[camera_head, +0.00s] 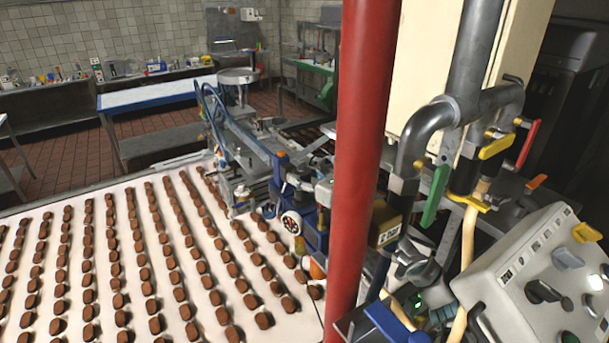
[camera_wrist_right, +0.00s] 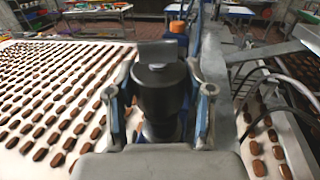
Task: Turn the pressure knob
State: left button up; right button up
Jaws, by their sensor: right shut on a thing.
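The pressure knob (camera_wrist_right: 160,88) is a dark, round cylinder with a flat grey tab on top, seen in the middle of the right wrist view. My right gripper (camera_wrist_right: 158,100) has one finger on each side of it and is shut on it. In the head view my right gripper (camera_head: 414,266) is low, right of the red pole, and the knob is hard to make out there. My left gripper is not in view.
A thick red pole (camera_head: 362,150) stands left of my right gripper. Pipes with coloured valve handles (camera_head: 436,195) hang above it, and a grey control panel (camera_head: 540,275) is at the right. A white conveyor (camera_head: 165,318) with many brown pieces fills the left.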

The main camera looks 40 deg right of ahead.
jog(key=shift+r, duration=0.1)
jog(key=shift+a, duration=0.1)
jog(key=shift+d, duration=0.2)
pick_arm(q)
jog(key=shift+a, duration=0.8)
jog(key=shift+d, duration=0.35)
pick_arm(e)
jog(key=shift+r, duration=0.2)
